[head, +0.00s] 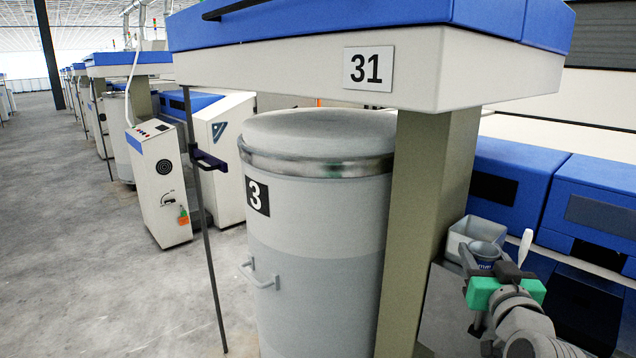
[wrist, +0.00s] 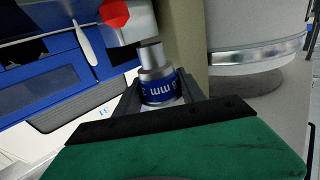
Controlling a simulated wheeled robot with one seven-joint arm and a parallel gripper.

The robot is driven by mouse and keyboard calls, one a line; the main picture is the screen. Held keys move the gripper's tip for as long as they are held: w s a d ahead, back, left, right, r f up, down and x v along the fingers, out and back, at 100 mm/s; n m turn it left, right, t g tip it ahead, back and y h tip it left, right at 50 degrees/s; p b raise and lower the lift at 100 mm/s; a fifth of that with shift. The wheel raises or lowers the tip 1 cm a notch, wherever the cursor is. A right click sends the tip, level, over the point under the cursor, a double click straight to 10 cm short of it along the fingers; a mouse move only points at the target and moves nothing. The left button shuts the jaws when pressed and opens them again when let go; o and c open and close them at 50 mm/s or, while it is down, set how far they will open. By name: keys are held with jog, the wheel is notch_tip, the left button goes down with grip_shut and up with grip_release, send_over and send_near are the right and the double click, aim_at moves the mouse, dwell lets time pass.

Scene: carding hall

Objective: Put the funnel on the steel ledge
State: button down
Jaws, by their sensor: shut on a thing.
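My gripper (head: 492,268) is at the lower right of the head view, in front of the blue machine. It is shut on the funnel (wrist: 157,72), a grey piece with a stepped narrow end and a blue band with white lettering. I see no clear contact between funnel and surface.
A grey open box (head: 462,234) stands just behind the funnel. A red piece (wrist: 114,13) and a white paddle-like thing (wrist: 85,43) are close to it. An olive post (head: 425,220) and a large grey can (head: 320,220) stand to the left.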

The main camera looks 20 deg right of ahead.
jog(key=w+a+f+n+t+y, duration=0.1)
jog(key=w+a+f+n+y, duration=0.2)
jog(key=a, duration=0.5)
jog(key=w+a+f+n+t+y, duration=0.1)
jog(key=w+a+f+n+y, duration=0.1)
jog(key=w+a+f+y, duration=0.45)
jog(key=w+a+n+g+y, duration=0.15)
jog(key=a+n+y, duration=0.25)
jog(key=a, duration=1.4)
notch_tip(320, 180, up, 12)
jog(key=s+m+t+h+p, duration=0.1)
jog(key=m+h+p, duration=0.2)
jog(key=p, duration=1.7)
jog(key=h, duration=0.2)
jog(key=shift+s+d+m+h, duration=0.3)
jog(key=shift+s+h, duration=0.05)
